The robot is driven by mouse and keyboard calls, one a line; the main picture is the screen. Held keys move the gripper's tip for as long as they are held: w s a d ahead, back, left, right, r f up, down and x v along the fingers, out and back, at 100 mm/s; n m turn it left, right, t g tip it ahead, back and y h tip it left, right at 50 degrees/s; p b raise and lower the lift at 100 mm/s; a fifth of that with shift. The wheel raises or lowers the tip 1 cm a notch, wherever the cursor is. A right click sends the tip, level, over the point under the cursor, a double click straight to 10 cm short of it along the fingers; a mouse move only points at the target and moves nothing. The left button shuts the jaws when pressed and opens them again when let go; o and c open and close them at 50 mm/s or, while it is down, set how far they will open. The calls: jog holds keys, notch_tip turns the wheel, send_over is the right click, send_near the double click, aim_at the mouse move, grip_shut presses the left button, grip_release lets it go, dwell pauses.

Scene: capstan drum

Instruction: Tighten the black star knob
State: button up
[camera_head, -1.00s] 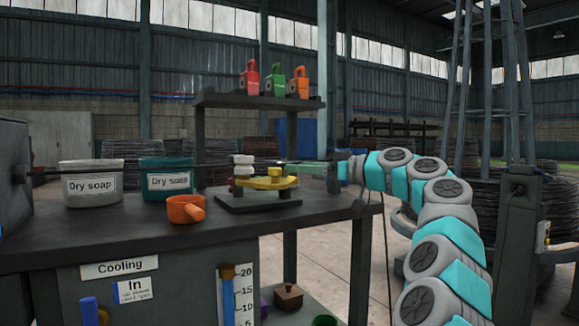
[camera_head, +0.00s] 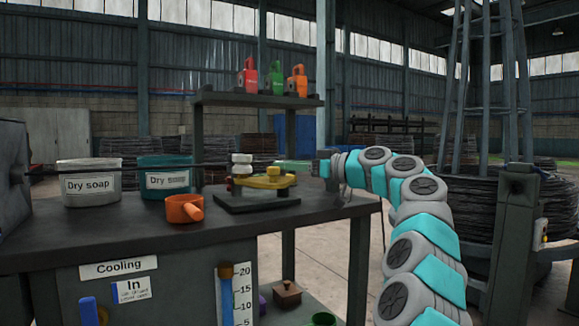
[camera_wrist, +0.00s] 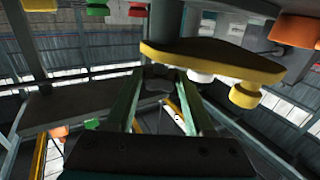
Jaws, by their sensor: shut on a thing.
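The black star knob (camera_wrist: 155,82) shows as a dark shape at the far end of my fingers in the wrist view. My gripper (camera_wrist: 157,84) is shut on it, one green finger on each side. In the head view my gripper (camera_head: 303,162) reaches left to the roller fixture on the bench, and the knob is too small and hidden there to make out. The fixture's yellow plate (camera_head: 268,182) carries white rollers (camera_head: 242,160). In the wrist view the yellow plate (camera_wrist: 215,62) hangs close to the right of the fingers.
A dark rod (camera_head: 130,165) runs from the box at left to the rollers. Two dry soap tubs (camera_head: 90,185) and an orange scoop (camera_head: 184,208) stand on the bench (camera_head: 120,233). A shelf (camera_head: 258,100) behind holds red, green and orange items.

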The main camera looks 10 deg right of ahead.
grip_shut()
jog(key=shift+f+t+b, duration=0.15)
jog(key=shift+t+b, duration=0.15)
jog(key=shift+b, duration=0.4)
jog(key=shift+s+a+f+m+t+h+b, duration=0.15)
jog(key=shift+f+m+t+h+b, duration=0.3)
jog(key=shift+b, duration=0.75)
jog(key=m+t+h+b, duration=0.1)
jog(key=b, duration=0.1)
jog(key=m+t+h+b, duration=0.1)
jog(key=h+b, duration=0.1)
jog(key=shift+s+a+r+m, duration=0.1)
jog(key=shift+r+m, duration=0.15)
jog(key=shift+a+r+m+t+h+b, duration=0.1)
jog(key=shift+r+m+t+h+b, duration=0.2)
jog(key=shift+m+t+h+b, duration=0.65)
jog(key=shift+a+m+h+p, duration=0.1)
jog(key=shift+m+h+p, duration=0.3)
jog(key=shift+h, duration=0.8)
